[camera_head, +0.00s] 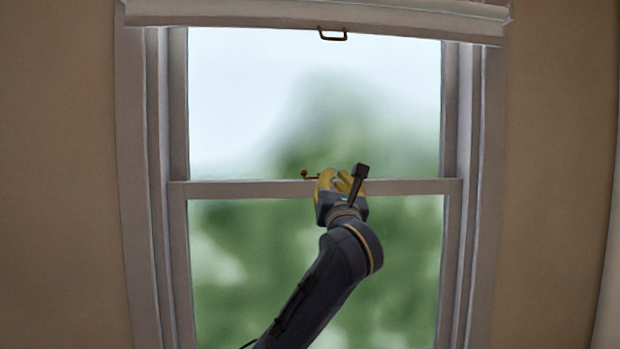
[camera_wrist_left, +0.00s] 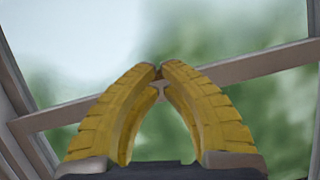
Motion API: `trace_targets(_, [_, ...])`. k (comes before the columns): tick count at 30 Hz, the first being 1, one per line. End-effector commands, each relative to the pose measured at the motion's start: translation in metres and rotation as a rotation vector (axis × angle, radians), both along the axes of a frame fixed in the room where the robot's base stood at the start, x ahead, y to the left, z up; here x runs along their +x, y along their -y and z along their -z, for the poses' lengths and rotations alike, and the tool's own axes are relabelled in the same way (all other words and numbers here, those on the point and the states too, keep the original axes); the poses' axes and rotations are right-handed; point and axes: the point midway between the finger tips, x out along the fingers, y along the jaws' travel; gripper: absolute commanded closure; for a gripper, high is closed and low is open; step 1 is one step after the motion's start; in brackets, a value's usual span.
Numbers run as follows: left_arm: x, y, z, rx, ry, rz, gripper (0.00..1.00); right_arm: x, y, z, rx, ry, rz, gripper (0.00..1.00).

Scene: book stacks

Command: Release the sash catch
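The sash catch (camera_head: 304,173) is a small red-brown lever with a round knob, on the meeting rail (camera_head: 230,188) across the middle of the window. My left gripper (camera_head: 335,177), with yellow fingers, is at the rail just right of the knob and hides part of the catch. In the left wrist view the fingertips (camera_wrist_left: 160,71) come together in front of the rail (camera_wrist_left: 80,112). A small dark brown patch shows at the tips; I cannot tell whether it is part of the catch or whether they grip it. My right gripper is in neither view.
The window frame (camera_head: 135,180) stands at both sides, with plain tan wall (camera_head: 60,180) beyond. The glass is otherwise unobstructed.

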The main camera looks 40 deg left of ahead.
Motion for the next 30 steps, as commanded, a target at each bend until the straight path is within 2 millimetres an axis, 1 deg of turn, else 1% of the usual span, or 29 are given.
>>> trace_targets(2, [-0.002,0.006,-0.007,-0.007,-0.007,0.039,1.0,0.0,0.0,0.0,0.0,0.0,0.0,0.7])
trace_targets(7, [-0.004,0.013,-0.012,-0.013,-0.021,0.085,1.0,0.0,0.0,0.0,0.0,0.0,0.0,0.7])
trace_targets(19, [-0.005,0.014,-0.013,-0.013,-0.025,0.093,1.0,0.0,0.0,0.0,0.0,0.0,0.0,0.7])
trace_targets(25, [-0.001,0.008,-0.013,-0.013,-0.026,0.091,1.0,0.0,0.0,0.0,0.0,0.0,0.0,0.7])
trace_targets(30, [0.007,-0.008,-0.012,-0.013,-0.027,0.088,1.0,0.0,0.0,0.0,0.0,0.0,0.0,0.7])
